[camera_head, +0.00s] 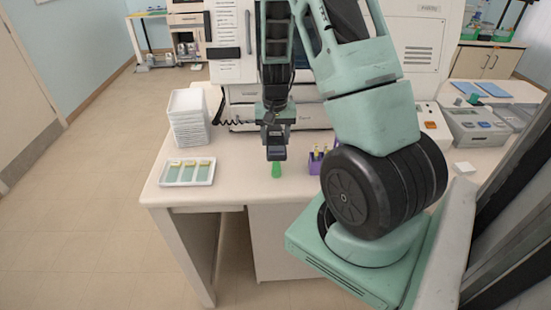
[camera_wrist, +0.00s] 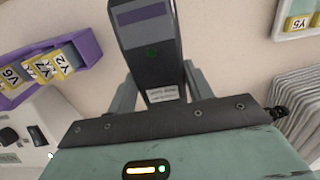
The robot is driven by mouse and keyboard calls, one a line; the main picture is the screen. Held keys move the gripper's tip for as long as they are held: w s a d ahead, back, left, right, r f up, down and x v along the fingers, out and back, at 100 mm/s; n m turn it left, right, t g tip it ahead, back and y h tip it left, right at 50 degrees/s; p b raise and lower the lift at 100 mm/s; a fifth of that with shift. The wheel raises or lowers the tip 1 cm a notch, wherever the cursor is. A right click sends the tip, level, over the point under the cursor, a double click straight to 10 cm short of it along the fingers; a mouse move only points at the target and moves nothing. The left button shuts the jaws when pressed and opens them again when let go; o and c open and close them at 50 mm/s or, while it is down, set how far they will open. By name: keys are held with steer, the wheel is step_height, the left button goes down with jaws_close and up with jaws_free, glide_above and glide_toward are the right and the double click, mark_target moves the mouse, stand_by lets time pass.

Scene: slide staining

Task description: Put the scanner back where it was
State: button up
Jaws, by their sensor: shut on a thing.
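The scanner (camera_wrist: 148,45) is a dark grey handheld block with a purple-tinted window at its end, a green mark and a small white label. My gripper (camera_wrist: 160,88) is shut on it, one finger on each side. In the head view my gripper (camera_head: 274,122) points down over the white table and the scanner (camera_head: 276,152) hangs from it. A green patch (camera_head: 276,171) shows just below the scanner; I cannot tell whether the scanner touches the table. The scanner's original place cannot be made out.
A slide tray (camera_head: 186,184) lies at the table's left front, with stacked white trays (camera_head: 188,118) behind. A purple rack (camera_head: 314,161) of yellow-labelled slides stands close right of the scanner. A large white machine (camera_head: 232,60) and a black coiled cord (camera_head: 217,110) are behind.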

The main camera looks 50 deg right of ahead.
mark_target(275, 163)
steer(key=shift+f+p, duration=0.7)
steer(key=shift+f, duration=2.7)
steer(key=shift+f, duration=0.1)
steer(key=shift+f, duration=0.15)
steer(key=o, duration=1.1)
steer(key=shift+r, duration=0.2)
